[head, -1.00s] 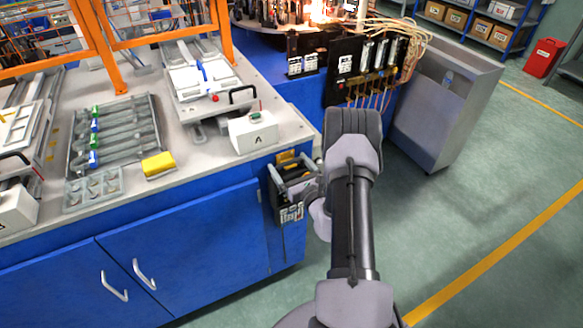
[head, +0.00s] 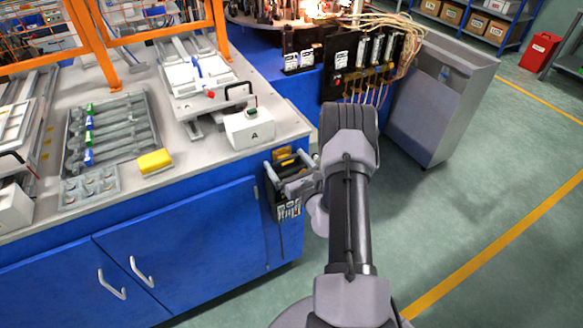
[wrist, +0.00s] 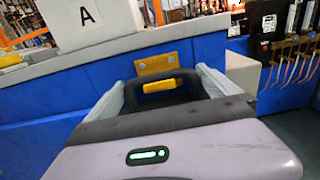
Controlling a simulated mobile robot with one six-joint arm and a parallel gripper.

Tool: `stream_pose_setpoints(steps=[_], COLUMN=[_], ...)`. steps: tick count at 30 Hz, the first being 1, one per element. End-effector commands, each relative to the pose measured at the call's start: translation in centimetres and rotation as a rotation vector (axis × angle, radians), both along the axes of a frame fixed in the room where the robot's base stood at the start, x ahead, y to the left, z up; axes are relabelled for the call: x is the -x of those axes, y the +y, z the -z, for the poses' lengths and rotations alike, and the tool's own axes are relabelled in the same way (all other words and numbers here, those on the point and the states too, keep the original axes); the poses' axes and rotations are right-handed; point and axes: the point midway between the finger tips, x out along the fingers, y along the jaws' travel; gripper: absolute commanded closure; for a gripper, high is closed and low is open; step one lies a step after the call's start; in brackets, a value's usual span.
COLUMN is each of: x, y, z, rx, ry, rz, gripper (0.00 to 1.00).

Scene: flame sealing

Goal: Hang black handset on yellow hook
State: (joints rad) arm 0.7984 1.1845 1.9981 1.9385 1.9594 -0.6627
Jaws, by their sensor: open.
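The yellow hook (wrist: 155,64) is fixed to the blue side of the bench, and it also shows in the head view (head: 283,153). A black loop, the top of the black handset (wrist: 189,84), stands around the hook's lower yellow lip and appears to hang on it. In the head view the handset's dark body with white labels (head: 288,210) is below my gripper, against the bench side. My gripper (wrist: 161,80) is open, with one pale finger on each side of the loop. The handset's lower part is hidden in the wrist view by my gripper body.
A white box marked A (head: 249,128) stands on the bench corner just above the hook. A dark panel with gauges and wires (head: 370,65) and a grey cabinet (head: 435,105) are to the right. The green floor at the right is free.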

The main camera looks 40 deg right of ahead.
Motion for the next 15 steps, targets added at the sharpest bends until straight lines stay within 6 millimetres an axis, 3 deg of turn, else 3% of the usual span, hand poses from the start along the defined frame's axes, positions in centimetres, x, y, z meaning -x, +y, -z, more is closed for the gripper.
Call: stream_pose_setpoints(steps=[5,15], x=[2.8,12.5], y=[0.6,2.8], z=[-0.1,-0.1], rx=[-0.005,-0.005], ry=[0.002,0.001], rz=[0.003,0.008], gripper=[0.00,0.00])
